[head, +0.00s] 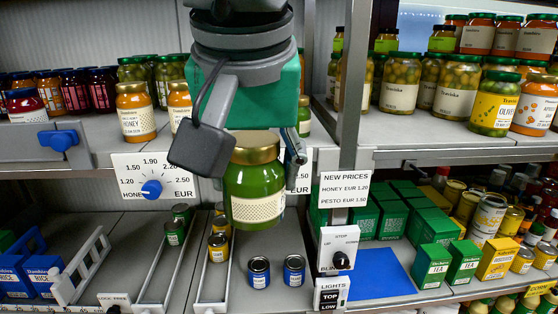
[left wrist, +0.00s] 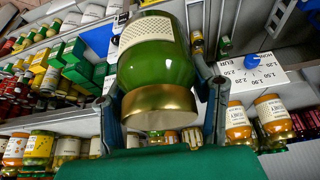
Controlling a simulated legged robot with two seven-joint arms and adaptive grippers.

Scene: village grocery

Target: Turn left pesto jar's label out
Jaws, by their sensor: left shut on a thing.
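My left gripper (head: 248,150) comes down from above and is shut on a green pesto jar (head: 258,183) with a gold lid. It holds the jar upright, in front of the gap between the upper and lower shelves. A cream label with a fine dotted pattern and no readable name faces the head camera. In the left wrist view the jar (left wrist: 160,65) sits between the two fingers of the gripper (left wrist: 158,92), with part of the patterned label visible. The gripper hides the upper shelf behind it. My right gripper is not in view.
Honey jars (head: 135,112) stand at left on the upper shelf; olive jars (head: 494,103) stand at right. A price dial (head: 152,188), a price sign (head: 344,188) and a blind switch box (head: 339,247) are close by. Small cans (head: 259,272) stand below the held jar.

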